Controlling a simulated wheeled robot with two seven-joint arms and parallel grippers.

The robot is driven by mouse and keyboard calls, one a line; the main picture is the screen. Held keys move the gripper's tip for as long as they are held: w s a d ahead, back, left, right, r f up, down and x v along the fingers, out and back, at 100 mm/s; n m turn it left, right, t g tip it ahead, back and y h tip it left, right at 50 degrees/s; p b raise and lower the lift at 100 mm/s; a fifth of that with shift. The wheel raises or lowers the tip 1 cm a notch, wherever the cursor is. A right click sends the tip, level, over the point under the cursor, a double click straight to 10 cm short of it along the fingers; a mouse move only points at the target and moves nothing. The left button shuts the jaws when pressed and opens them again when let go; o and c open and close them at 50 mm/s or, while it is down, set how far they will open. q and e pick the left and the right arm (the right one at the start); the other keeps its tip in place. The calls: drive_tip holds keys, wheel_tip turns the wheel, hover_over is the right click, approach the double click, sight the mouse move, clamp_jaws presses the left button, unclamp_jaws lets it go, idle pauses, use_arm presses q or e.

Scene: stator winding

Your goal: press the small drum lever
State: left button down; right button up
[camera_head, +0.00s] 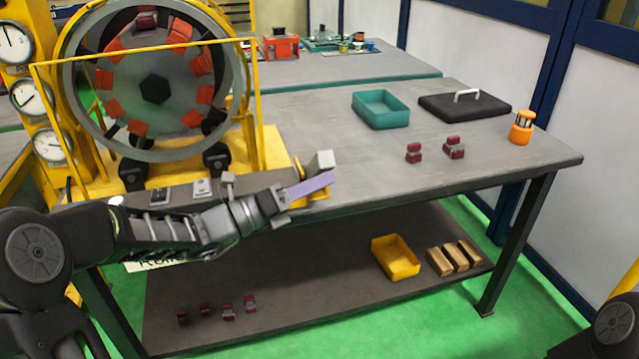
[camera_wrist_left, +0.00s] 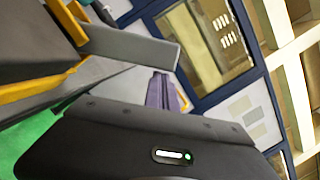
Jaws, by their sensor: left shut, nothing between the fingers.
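The drum (camera_head: 155,85) is a large grey ring with orange and dark red blocks inside, on a yellow stand at the left of the table. A grey lever (camera_head: 320,162) rises from a yellow bracket at the table's front edge, right of the drum. It also shows in the left wrist view as a grey bar (camera_wrist_left: 130,45). My left gripper (camera_head: 318,184) has purple fingers, closed together and empty, just in front of and below the lever's grey end. In the left wrist view, the fingers (camera_wrist_left: 163,92) are close to the bar's end; contact cannot be told. My right gripper is out of view.
A teal tray (camera_head: 381,109), a black lid with a handle (camera_head: 465,106), small dark red parts (camera_head: 414,153) and an orange piece (camera_head: 522,127) stand on the right of the table. The lower shelf holds a yellow bin (camera_head: 396,258) and wooden blocks (camera_head: 454,258). The tabletop's middle is clear.

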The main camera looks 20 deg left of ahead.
use_arm(q)
drive_tip(key=w+a+r+n+y+p, duration=0.1)
drive_tip(key=w+a+r+n+p, duration=0.4)
drive_tip(key=p, duration=1.5)
drive_tip(key=w+r+n, duration=0.2)
drive_tip(key=w, duration=0.1)
drive_tip(key=shift+w+a+r+y+p, duration=0.15)
drive_tip(key=shift+a+r+y+p, duration=0.15)
drive_tip(key=shift+y, duration=0.1)
drive_tip(key=shift+r, duration=0.15)
drive_tip(key=shift+d, duration=0.1)
